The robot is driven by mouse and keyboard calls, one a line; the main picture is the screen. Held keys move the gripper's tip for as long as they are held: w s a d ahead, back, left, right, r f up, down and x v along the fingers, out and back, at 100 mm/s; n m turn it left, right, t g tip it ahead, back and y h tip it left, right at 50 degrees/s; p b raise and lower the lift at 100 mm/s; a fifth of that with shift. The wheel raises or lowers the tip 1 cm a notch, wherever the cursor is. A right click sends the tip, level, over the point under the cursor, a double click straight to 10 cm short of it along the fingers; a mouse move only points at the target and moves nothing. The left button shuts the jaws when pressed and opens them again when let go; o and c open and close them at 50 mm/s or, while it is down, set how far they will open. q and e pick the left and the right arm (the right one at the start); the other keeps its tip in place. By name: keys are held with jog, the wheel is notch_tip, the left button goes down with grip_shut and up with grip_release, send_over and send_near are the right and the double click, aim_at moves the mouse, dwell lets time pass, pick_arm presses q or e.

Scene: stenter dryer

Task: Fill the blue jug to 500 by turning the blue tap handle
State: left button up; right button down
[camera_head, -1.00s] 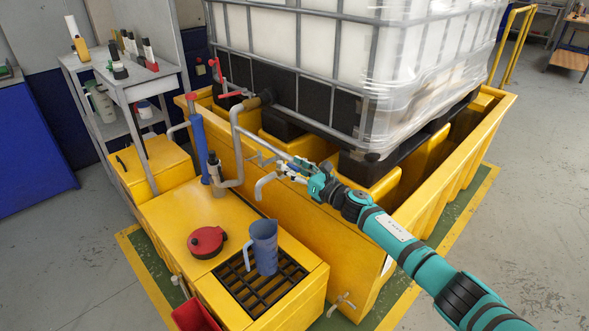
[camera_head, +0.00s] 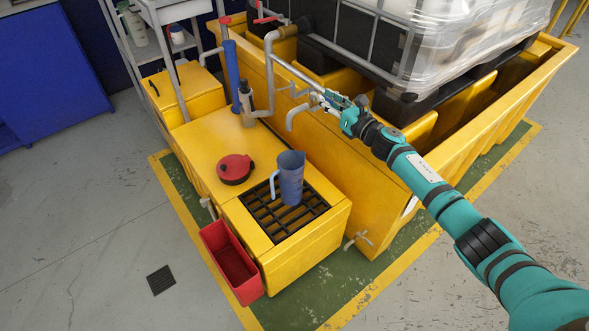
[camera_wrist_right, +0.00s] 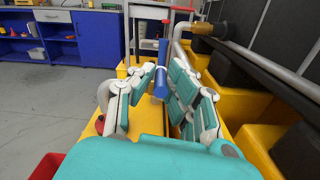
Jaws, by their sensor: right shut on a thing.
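The blue jug (camera_head: 291,180) stands upright on the black grating of the yellow bench, its handle to the left. The grey tap spout (camera_head: 296,116) hangs above and behind it. The water level and the jug's marks are too small to read. My right gripper (camera_head: 329,101) is at the tap, at the end of the grey pipe. In the head view the fingers mostly hide the handle. My left gripper is not in view.
A red round lid-like object (camera_head: 235,169) lies on the yellow bench (camera_head: 205,135), left of the jug. A blue cylinder (camera_head: 232,75) stands behind. A red bin (camera_head: 231,262) hangs at the front left. A large white tank (camera_head: 440,25) stands at the back right.

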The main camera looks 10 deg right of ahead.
dwell(0.4)
jog(key=m+h, duration=0.1)
jog(key=h, duration=0.1)
jog(key=a+m+t+h, duration=0.1)
jog(key=h, duration=0.1)
jog(key=a+m+t+h, duration=0.1)
jog(key=m+h, duration=0.1)
jog(key=shift+s+f, duration=0.1)
jog(key=shift+s, duration=0.25)
